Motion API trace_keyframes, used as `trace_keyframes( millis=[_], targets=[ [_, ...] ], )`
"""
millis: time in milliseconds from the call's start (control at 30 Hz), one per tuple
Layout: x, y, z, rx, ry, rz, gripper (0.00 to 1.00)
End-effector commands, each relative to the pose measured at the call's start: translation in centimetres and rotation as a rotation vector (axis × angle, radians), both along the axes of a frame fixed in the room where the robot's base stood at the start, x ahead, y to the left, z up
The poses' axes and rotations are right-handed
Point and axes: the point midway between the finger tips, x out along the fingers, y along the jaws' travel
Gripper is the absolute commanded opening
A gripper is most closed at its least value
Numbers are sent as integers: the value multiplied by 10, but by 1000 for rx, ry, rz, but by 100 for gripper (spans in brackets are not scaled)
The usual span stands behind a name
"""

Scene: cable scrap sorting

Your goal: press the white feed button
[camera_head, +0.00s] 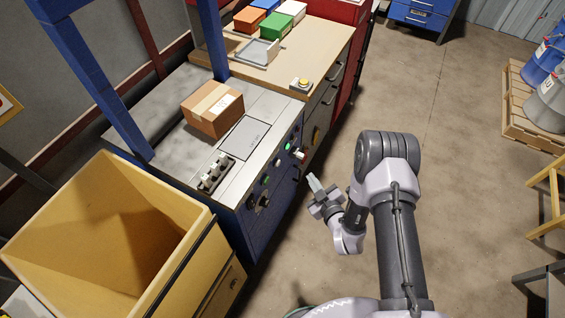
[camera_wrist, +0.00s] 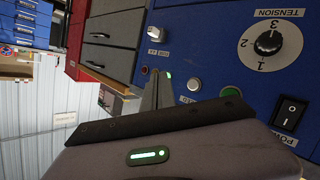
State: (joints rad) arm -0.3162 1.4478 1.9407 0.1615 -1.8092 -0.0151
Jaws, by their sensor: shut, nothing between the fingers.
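A blue control panel (camera_wrist: 205,45) fills the right of the wrist view; it is the front of the machine in the head view (camera_head: 262,222). A small pale round button (camera_wrist: 194,84) in a metal ring sits on it, and I cannot read a label for it. My gripper (camera_wrist: 157,88) is shut and empty, its fingertips just left of that button in the picture. In the head view my gripper (camera_head: 314,183) is in front of the panel, to its right. A gap shows there; contact with the button cannot be told.
A tension dial (camera_wrist: 268,42), a black power switch (camera_wrist: 289,112), a green button (camera_wrist: 231,92) and a red one (camera_wrist: 144,70) share the panel. A cardboard box (camera_head: 212,108) sits on the machine. A yellow bin (camera_head: 110,230) stands at left.

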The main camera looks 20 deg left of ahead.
Motion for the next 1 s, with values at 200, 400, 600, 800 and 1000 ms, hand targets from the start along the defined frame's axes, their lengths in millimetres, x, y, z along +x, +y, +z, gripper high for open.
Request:
trace_keyframes(
  millis=[200, 400, 600, 800, 1000],
  targets=[
    [1, 9, 0, 0, -1, 2, 0],
    [3, 38, 0, 1, -1, 2, 0],
    [5, 66, -1, 1, -1, 2, 0],
    [7, 84, 0, 0, -1, -1, 0],
    [7, 88, 1, -1, 0, -1, 0]
  ],
)
